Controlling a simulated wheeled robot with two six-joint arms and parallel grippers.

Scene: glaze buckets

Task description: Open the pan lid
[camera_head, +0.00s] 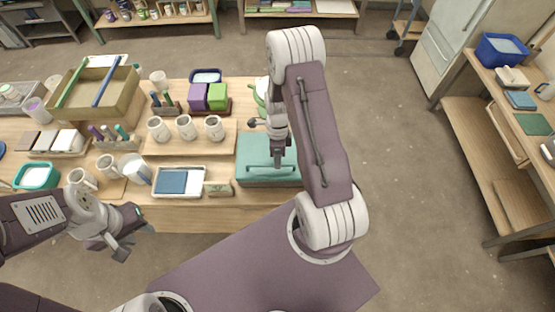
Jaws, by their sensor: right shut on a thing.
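The teal pan (240,174) is a low box with a flat lid (250,150) at the front right of the table. A bar handle (262,169) runs across the lid. My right gripper (278,164) points down over it, with its fingertips at the handle, shut on it. The lid looks level, and I see no gap under it. My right arm hides the pan's right side. My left gripper (130,236) is open and empty, in front of the table's front edge at the left, away from the pan.
A green and white item (260,88) stands behind the pan, partly hidden by my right arm. White mugs (186,127) stand on a wooden board left of the pan. A tray with a blue slab (172,181) and a small block (219,189) lie near the front edge. Floor right is clear.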

